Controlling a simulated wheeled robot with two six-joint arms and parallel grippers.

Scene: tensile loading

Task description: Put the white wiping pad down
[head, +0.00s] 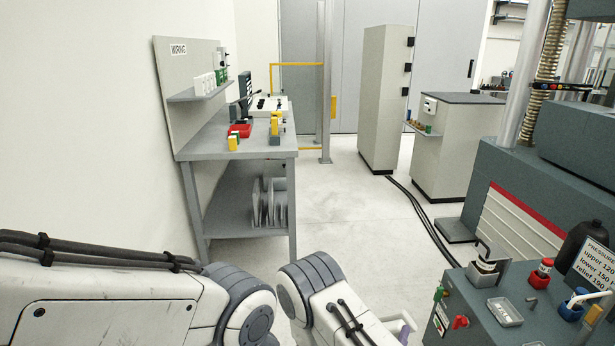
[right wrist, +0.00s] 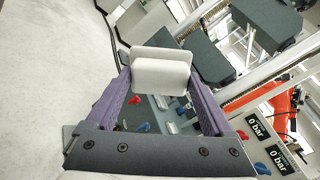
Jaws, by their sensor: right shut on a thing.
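In the right wrist view, the white wiping pad (right wrist: 161,72) is a pale block with rounded corners. It sits between the two purple fingertips of my right gripper (right wrist: 160,78), which is shut on it. The pad appears off any surface, with the dark console lying beyond it. In the head view, only a small purple part of my right gripper (head: 407,323) shows at the bottom edge, beside the console. My left gripper is not in view.
The dark console (head: 476,318) at the lower right carries a small clear tray (head: 505,311), a red-capped item (head: 540,273), a blue-capped item (head: 572,306), a dark bottle (head: 580,243) and a pressure sign (head: 596,267). A grey wiring bench (head: 262,153) stands at the left.

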